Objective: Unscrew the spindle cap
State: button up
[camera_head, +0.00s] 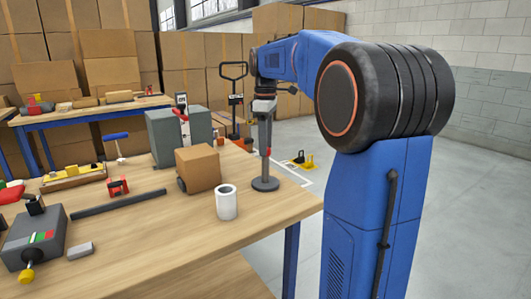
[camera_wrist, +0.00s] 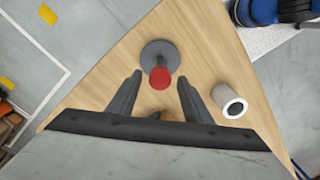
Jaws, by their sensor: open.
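The spindle stands near the table's right corner, with a round grey base (camera_head: 265,184) and an upright post. In the wrist view its red cap (camera_wrist: 160,79) shows in front of the grey disc base (camera_wrist: 160,52). My gripper (camera_wrist: 160,76) is open, with one dark finger on each side of the cap and a visible gap to both. In the head view my gripper (camera_head: 265,140) points straight down above the base. From there the fingers and post overlap, and I cannot tell how far the fingertips reach down along the cap.
A grey vise-like block (camera_head: 165,140), a dark bar (camera_head: 118,202) and a grey box with a yellow knob (camera_head: 35,238) lie farther left.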

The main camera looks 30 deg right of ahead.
jog(key=m, duration=0.6)
jog(key=shift+m, duration=0.4)
jog(key=m, duration=0.6)
jog(key=shift+m, duration=0.4)
jog(key=m, duration=1.2)
jog(key=shift+m, duration=0.4)
jog(key=c, duration=0.9)
jog(key=n, duration=0.9)
jog(key=shift+n, duration=0.4)
